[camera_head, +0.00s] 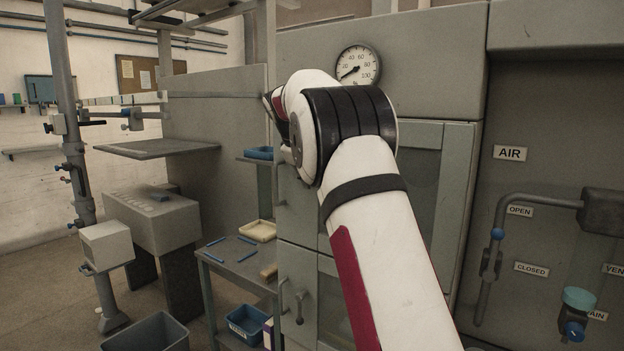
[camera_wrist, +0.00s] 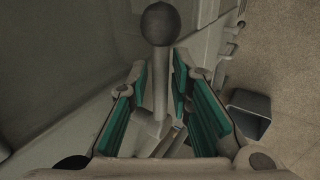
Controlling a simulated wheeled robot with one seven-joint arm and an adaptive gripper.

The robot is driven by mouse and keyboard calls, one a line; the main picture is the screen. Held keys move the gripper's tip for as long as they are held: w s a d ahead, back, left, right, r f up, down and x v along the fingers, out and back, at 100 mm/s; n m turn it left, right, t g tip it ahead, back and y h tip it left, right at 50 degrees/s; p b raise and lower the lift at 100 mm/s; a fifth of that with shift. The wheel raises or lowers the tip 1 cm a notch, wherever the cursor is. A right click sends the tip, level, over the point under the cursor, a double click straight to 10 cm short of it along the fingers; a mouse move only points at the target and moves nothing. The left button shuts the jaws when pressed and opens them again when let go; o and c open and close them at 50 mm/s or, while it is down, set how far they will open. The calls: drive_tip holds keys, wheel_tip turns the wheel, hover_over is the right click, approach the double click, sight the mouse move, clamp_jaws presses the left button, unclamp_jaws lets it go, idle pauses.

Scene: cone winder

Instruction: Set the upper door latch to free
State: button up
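In the wrist view a grey lever (camera_wrist: 160,85) with a dark ball knob (camera_wrist: 160,24) runs between the two teal-padded fingers of my gripper (camera_wrist: 160,70). It looks like the upper door latch. The fingers stand apart, with a gap visible on each side of the lever, so they do not seem to grip it. Any latch marking is hidden.
The lower door (camera_head: 300,265) has its own lever and handle (camera_head: 300,308). A side table (camera_head: 240,268) with a tray (camera_head: 258,230) stands left of the cabinet. A grey bin (camera_head: 146,333) stands on the floor and shows in the wrist view (camera_wrist: 250,115). Air piping (camera_head: 495,215) is at the right.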

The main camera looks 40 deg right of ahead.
drive_tip(key=shift+r, duration=0.1)
drive_tip(key=v, duration=1.2)
drive_tip(key=s+a+f+m+t+y, duration=0.1)
drive_tip(key=s+a+f+y, duration=0.1)
drive_tip(key=s+a, duration=0.65)
drive_tip(key=s+a+f+m+t+y, duration=0.15)
drive_tip(key=s+a, duration=0.45)
drive_tip(key=s, duration=0.6)
drive_tip(key=s+a+f+y, duration=0.1)
drive_tip(key=s+a+f, duration=0.3)
drive_tip(key=s+f, duration=0.3)
drive_tip(key=s+a+f+m+y, duration=0.1)
drive_tip(key=s+a+f, duration=0.3)
drive_tip(key=s+f, duration=0.3)
drive_tip(key=s, duration=0.3)
drive_tip(key=shift+s+a+y, duration=0.3)
drive_tip(key=shift+y, duration=0.05)
